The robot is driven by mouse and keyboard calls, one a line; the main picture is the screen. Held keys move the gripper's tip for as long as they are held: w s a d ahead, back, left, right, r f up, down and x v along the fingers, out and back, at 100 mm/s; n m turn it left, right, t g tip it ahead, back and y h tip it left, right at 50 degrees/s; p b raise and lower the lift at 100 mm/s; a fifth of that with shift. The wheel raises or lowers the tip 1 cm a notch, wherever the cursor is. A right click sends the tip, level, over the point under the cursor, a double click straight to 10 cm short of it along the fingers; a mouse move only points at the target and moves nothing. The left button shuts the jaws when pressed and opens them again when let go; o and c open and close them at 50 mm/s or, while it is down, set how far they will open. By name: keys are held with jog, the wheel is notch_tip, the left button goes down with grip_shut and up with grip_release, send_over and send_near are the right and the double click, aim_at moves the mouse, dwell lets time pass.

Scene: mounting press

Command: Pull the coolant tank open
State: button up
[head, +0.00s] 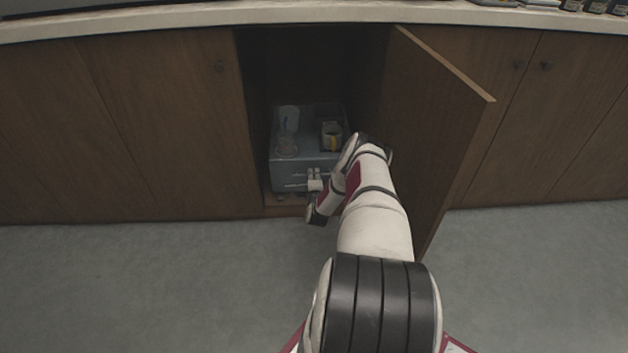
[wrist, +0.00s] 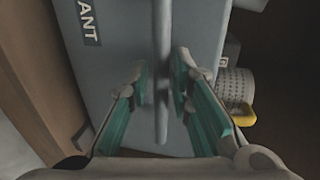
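The coolant tank (head: 288,174) is a grey-blue box inside the open cabinet in the head view. Its front face fills much of the wrist view (wrist: 120,75), with a label (wrist: 90,20) of which "ANT" shows. A grey bar handle (wrist: 162,40) runs along that face. My gripper (wrist: 161,88) has one finger on each side of the bar, with a narrow gap to it on both sides. It is open and around the handle. In the head view my gripper (head: 315,180) is at the tank's front, and my forearm hides part of the right side.
A clear container (head: 289,120) and a mug with a yellow part (head: 332,137) are on the tank's top. The cabinet door (head: 440,120) stands open to the right of my arm. The grey floor (head: 150,285) in front is clear.

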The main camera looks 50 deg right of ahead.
jog(key=shift+w+d, duration=0.25)
jog(key=shift+d, duration=0.05)
jog(key=shift+c, duration=0.6)
grip_shut()
